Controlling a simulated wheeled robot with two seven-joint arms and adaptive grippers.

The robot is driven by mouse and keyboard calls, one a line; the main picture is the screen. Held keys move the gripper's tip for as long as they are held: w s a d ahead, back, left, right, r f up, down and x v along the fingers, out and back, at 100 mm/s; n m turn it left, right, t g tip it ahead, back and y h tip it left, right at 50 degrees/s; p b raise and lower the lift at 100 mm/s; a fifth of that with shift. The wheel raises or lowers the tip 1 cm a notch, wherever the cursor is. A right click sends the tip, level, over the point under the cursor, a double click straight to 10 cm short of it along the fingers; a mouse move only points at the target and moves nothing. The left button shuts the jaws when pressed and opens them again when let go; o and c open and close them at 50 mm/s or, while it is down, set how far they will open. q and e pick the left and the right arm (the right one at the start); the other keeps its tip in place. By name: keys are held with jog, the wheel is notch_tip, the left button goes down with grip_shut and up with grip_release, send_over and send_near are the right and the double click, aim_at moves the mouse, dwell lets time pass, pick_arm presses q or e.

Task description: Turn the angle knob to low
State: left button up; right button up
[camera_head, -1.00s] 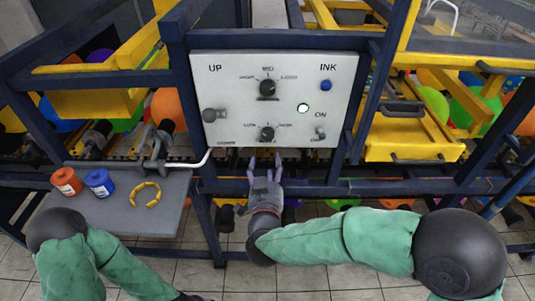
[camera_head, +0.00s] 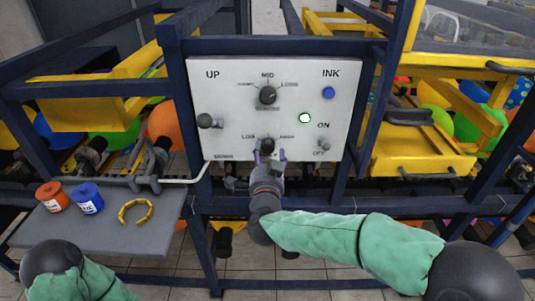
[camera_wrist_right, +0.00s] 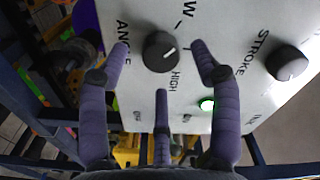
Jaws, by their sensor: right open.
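The angle knob (camera_head: 268,145) is the lower black knob on the white control panel (camera_head: 225,100), between the LOW and HIGH labels. In the right wrist view the black knob (camera_wrist_right: 160,52) has a white pointer mark aimed to the right, between the two labels. My right gripper (camera_head: 270,156) is open at the panel's lower edge. Its purple fingers surround the knob in the wrist view, with gaps visible; I cannot tell whether any finger touches it. In the head view the gripper partly hides the knob. My left gripper is out of view; only its arm shows.
Above is the stroke knob (camera_head: 267,95), which also shows in the wrist view (camera_wrist_right: 287,63). A lever (camera_head: 208,121), blue ink button (camera_head: 328,92), green light (camera_head: 305,118) and on/off switch (camera_head: 323,144) surround it. Ink jars (camera_head: 87,198) stand on the grey shelf (camera_head: 110,232).

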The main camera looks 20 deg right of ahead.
aim_at(268, 146)
jog(key=shift+x, duration=1.3)
jog(key=shift+c, duration=0.3)
jog(key=c, duration=1.1)
jog(key=shift+r+n+p, duration=0.1)
jog(key=shift+n+p, duration=0.45)
jog(key=shift+n, duration=0.05)
jog(key=shift+n+p, duration=0.5)
jog(key=shift+n, duration=0.2)
jog(key=o, duration=1.2)
jog(key=shift+c, duration=0.2)
